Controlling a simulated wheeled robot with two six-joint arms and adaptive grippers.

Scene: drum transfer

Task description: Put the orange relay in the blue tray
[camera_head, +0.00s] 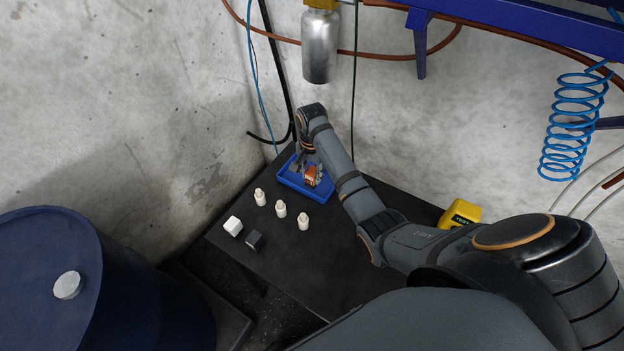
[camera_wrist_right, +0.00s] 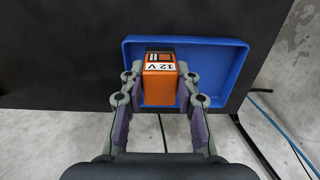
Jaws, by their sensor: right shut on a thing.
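The orange relay (camera_wrist_right: 160,88), marked 12 V, is between the fingers of my right gripper (camera_wrist_right: 160,100) in the right wrist view. The gripper is shut on it. The relay also shows in the head view (camera_head: 311,176), over the blue tray (camera_head: 318,196). In the right wrist view the blue tray (camera_wrist_right: 238,62) lies behind and around the relay. I cannot tell whether the relay touches the tray floor. My right gripper (camera_head: 308,172) is partly hidden by its own wrist in the head view. My left gripper is not in view.
On the dark table (camera_head: 300,262) stand several small white bottles (camera_head: 281,208), a white cube (camera_head: 233,226) and a dark cube (camera_head: 254,240). A yellow device (camera_head: 460,214) is at the right. A blue drum (camera_head: 95,280) stands at the left. Walls rise behind the table.

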